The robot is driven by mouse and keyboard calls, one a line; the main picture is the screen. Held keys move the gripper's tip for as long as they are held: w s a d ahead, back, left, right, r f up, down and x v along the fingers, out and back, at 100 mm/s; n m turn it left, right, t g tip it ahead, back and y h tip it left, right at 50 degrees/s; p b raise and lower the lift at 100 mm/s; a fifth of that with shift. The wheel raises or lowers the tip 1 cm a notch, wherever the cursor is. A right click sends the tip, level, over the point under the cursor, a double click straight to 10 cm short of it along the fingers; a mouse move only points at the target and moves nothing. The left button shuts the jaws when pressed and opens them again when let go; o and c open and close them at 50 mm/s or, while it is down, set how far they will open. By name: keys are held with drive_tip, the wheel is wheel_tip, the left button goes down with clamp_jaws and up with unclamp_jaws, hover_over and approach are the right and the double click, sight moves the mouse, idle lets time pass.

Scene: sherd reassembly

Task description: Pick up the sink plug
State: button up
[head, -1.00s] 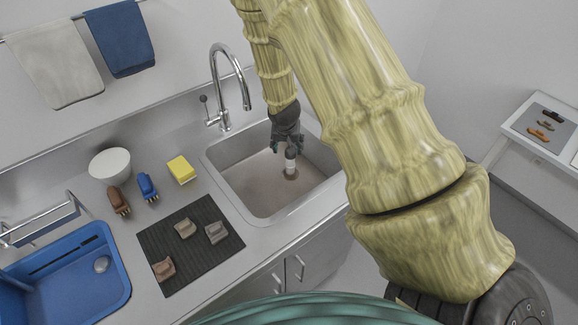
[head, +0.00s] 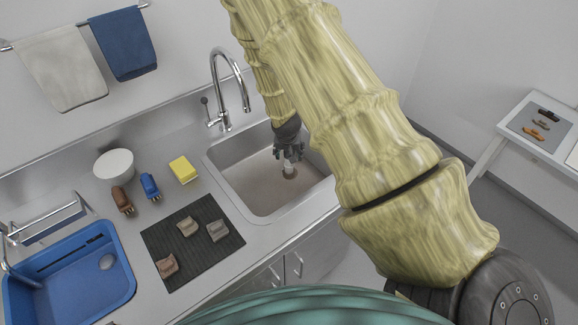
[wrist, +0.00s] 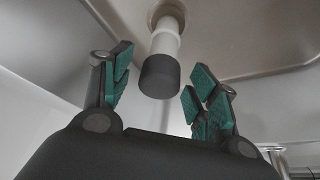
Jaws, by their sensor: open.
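The sink plug (head: 289,169) stands upright at the drain in the sink's floor. In the wrist view the plug (wrist: 163,45) is a pale cylinder with a dark end cap facing my gripper. My gripper (head: 288,157) is down inside the sink, right above the plug, and hides its upper part in the head view. In the wrist view my gripper (wrist: 157,88) is open, with green-padded fingers on both sides of the plug's dark end. A gap shows between the cap and each finger.
The steel sink (head: 250,197) has walls all round. A faucet (head: 244,90) arches behind it. To the left are a yellow sponge (head: 183,170), blue and brown brushes, a white bowl (head: 114,164), a dark mat (head: 205,259) with sherds and a blue basin (head: 118,296).

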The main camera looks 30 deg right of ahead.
drive_tip(key=shift+s+r, duration=0.1)
clamp_jaws()
drive_tip(key=shift+r, duration=0.1)
